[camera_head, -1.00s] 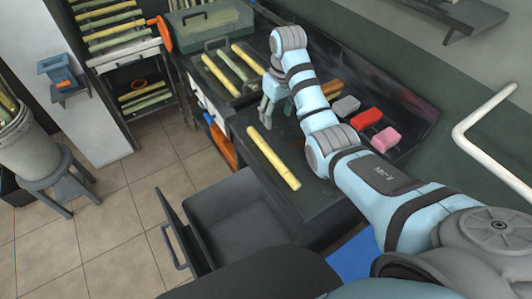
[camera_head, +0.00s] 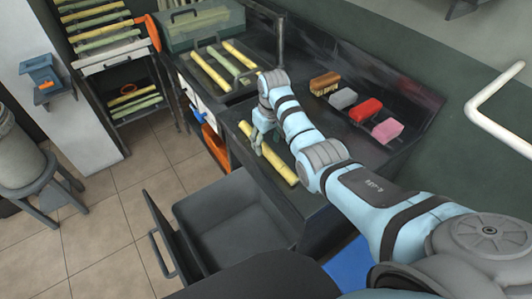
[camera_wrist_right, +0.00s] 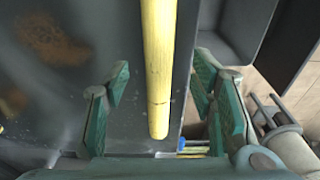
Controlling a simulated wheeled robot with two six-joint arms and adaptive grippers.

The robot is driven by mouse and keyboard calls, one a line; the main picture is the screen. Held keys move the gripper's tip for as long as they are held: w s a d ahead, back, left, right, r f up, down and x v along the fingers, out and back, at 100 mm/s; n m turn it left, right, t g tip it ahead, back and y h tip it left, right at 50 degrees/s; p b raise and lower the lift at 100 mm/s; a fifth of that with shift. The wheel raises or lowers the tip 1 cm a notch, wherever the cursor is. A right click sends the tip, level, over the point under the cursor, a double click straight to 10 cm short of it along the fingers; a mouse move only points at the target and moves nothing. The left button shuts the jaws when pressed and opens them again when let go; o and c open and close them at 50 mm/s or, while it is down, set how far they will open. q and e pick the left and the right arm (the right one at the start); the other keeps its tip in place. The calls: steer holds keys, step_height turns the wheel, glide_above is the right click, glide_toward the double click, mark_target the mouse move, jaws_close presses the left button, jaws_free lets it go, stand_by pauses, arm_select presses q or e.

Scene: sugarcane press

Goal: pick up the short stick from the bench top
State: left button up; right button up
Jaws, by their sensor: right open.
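The short stick (camera_head: 280,164) is yellow and lies on the dark bench top (camera_head: 312,203), close to the edge above the open drawer. My right gripper (camera_head: 260,146) is over the stick, and its fingers hide part of it in the head view. In the right wrist view the stick (camera_wrist_right: 159,70) runs from the top edge down between the green fingers of my right gripper (camera_wrist_right: 160,95). The fingers are apart, with a gap on either side of the stick. I cannot tell the exact height above it. My left gripper is not in view.
An open grey drawer (camera_head: 180,208) juts out below the bench. Several longer sticks (camera_head: 212,72) lie on the far part, near a green box (camera_head: 200,25).

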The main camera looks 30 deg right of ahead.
mark_target(267, 148)
step_height(267, 148, down, 4)
steer(key=shift+w+r+b, duration=0.1)
steer(key=shift+w+b, duration=0.05)
steer(key=shift+b, duration=0.4)
steer(key=shift+r, duration=0.1)
steer(key=shift+c, duration=0.3)
jaws_close()
